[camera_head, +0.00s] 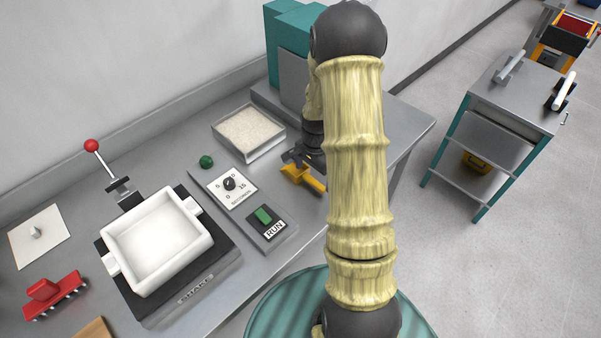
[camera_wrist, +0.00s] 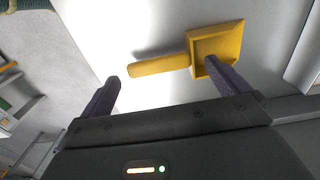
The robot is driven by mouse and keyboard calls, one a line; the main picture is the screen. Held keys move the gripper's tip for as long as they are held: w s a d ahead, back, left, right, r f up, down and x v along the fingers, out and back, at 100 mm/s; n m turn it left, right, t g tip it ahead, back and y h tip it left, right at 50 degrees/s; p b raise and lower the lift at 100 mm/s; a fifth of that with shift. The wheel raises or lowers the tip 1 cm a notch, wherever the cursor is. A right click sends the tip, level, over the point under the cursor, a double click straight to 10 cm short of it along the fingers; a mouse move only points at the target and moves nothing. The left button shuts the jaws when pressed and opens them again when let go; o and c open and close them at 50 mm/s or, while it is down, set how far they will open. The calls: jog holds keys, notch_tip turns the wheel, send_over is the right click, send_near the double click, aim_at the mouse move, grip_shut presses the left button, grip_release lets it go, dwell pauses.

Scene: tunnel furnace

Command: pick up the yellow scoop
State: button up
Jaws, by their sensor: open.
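The yellow scoop (camera_head: 303,177) lies on the grey bench, just in front of my gripper (camera_head: 301,156) in the head view. In the wrist view the scoop (camera_wrist: 190,55) shows its handle pointing left and its square pan at the right. My gripper (camera_wrist: 165,88) is open, with its two dark fingers apart. The right fingertip overlaps the lower edge of the pan in the picture; I cannot tell whether it touches. The left fingertip is below and left of the handle's end. Nothing is between the fingers.
A tray of pale granules (camera_head: 248,133) stands left of the gripper. A control panel with a RUN button (camera_head: 264,216) and a white basin on a shaker (camera_head: 158,240) are farther left. A teal machine (camera_head: 290,45) stands behind. A trolley (camera_head: 515,95) is at right.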

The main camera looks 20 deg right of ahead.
aim_at(313, 181)
jog(key=shift+f, duration=1.3)
jog(key=c, duration=0.9)
jog(key=shift+o, duration=0.2)
jog(key=shift+r, duration=0.1)
notch_tip(313, 181, up, 10)
jog(key=b, duration=0.1)
